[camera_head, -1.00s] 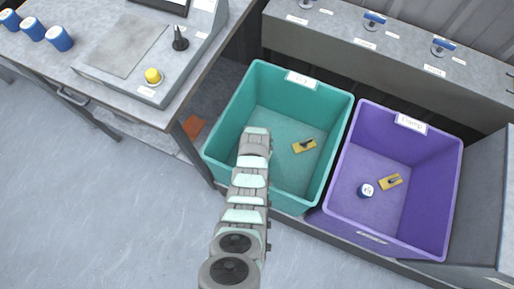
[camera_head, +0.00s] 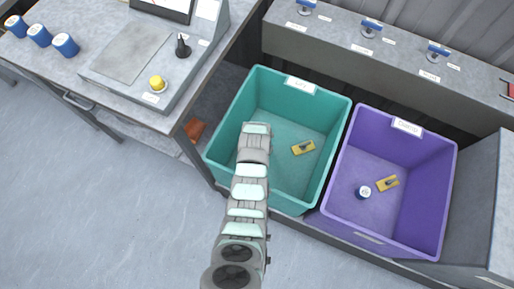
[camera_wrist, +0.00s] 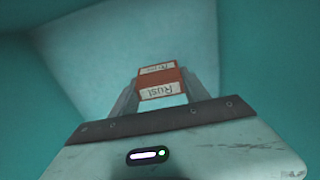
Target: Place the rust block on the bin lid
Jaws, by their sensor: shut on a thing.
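In the wrist view, my gripper (camera_wrist: 160,94) is shut on the rust block (camera_wrist: 157,77), a small orange-red block with white labels, one reading "Rust". Teal walls surround them there. In the head view, my arm reaches over the left part of the teal bin (camera_head: 333,150), and its links hide the gripper and block. I cannot pick out a bin lid in either view; both bins seen are open on top.
Another yellow piece (camera_head: 303,147) lies in the teal bin. A workbench (camera_head: 60,75) stands left; an orange item (camera_head: 195,131) lies beneath it.

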